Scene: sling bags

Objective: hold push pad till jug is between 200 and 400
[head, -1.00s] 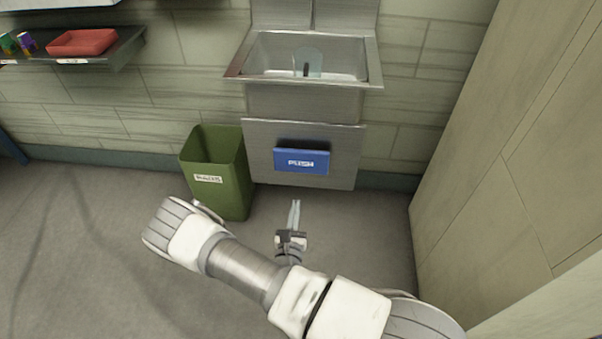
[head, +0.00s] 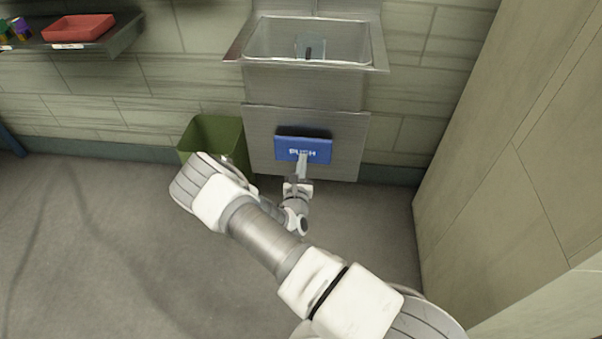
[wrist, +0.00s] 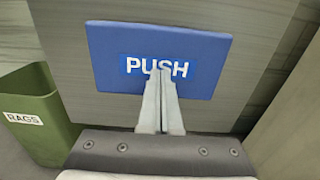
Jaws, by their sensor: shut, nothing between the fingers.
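The blue push pad (head: 290,143), lettered "PUSH", is on the metal panel below the sink; it also fills the upper middle of the wrist view (wrist: 112,50). My gripper (head: 303,156) is shut and empty. Its fingertips (wrist: 163,72) overlap the lower middle of the pad in both views, at the lettering. I cannot tell for sure whether they touch it. The clear jug (head: 311,40) stands in the metal sink (head: 262,68), with a dark part at its front. Its water level and any marks are too small to read.
A green bin (head: 212,133) stands left of the panel, labelled "RAGS" in the wrist view (wrist: 38,122). A tall beige cabinet or wall (head: 520,150) bounds the right. A shelf with a red tray (head: 78,28) is at upper left. The floor at left is clear.

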